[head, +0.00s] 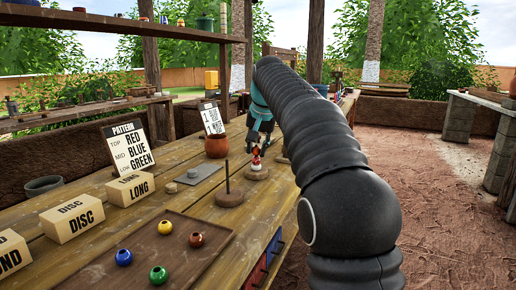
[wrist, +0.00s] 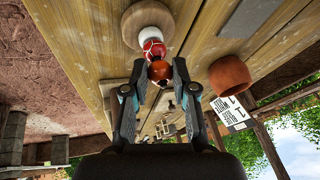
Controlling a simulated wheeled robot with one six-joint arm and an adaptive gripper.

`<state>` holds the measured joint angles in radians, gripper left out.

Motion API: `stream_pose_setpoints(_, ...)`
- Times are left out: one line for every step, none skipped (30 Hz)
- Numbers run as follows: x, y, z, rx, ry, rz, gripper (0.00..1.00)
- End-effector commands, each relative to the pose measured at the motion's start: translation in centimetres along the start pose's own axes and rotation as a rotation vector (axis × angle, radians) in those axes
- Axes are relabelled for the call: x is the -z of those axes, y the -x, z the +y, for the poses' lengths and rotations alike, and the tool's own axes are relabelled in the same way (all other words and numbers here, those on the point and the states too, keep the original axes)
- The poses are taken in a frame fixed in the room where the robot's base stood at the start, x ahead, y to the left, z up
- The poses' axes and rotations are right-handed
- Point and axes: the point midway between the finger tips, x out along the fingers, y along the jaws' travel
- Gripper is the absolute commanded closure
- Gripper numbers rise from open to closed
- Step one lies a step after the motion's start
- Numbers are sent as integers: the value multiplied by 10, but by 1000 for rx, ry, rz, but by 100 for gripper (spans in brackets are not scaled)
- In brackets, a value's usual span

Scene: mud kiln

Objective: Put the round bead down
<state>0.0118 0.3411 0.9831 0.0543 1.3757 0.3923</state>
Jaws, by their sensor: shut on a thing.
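My gripper (wrist: 162,82) is shut on a round orange-brown bead (wrist: 159,70), which sits between the fingertips in the wrist view. Just beyond it are a red bead with white marks (wrist: 154,48) and a white bead (wrist: 150,35), in line with a round wooden base (wrist: 132,22). The held bead looks lined up over this stack; I cannot tell whether it touches the red bead. In the head view my gripper (head: 259,142) points down over the same round base (head: 256,174), and the held bead is mostly hidden there.
A bare peg on a round base (head: 229,198) stands nearby. A brown tray (head: 150,262) holds several coloured beads. Labelled boxes (head: 72,218), a pattern board (head: 126,147), a grey slab (head: 193,183) and an orange pot (head: 217,147) stand on the wooden table (head: 262,212).

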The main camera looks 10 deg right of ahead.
Motion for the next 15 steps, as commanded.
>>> stream_pose_setpoints(0, 0, 0, 0, 0, 0, 94)
stream_pose_setpoints(0, 0, 0, 0, 0, 0, 94)
stream_pose_setpoints(0, 0, 0, 0, 0, 0, 94)
stream_pose_setpoints(0, 0, 0, 0, 0, 0, 94)
stream_pose_setpoints(0, 0, 0, 0, 0, 0, 94)
stream_pose_setpoints(0, 0, 0, 0, 0, 0, 94)
stream_pose_setpoints(0, 0, 0, 0, 1, 0, 94)
stream_pose_setpoints(-1, -1, 0, 0, 1, 0, 94)
stream_pose_setpoints(-1, -2, 0, 0, 1, -1, 94)
stream_pose_setpoints(-2, -3, 0, 0, 1, -1, 94)
stream_pose_setpoints(-2, -4, 1, 0, 1, -1, 94)
stream_pose_setpoints(-2, -5, 1, 0, 1, -1, 94)
stream_pose_setpoints(-2, -4, 1, 0, 1, -1, 66)
stream_pose_setpoints(-2, -4, 1, 0, 1, -1, 59)
stream_pose_setpoints(-2, -4, 1, 0, 0, -1, 49)
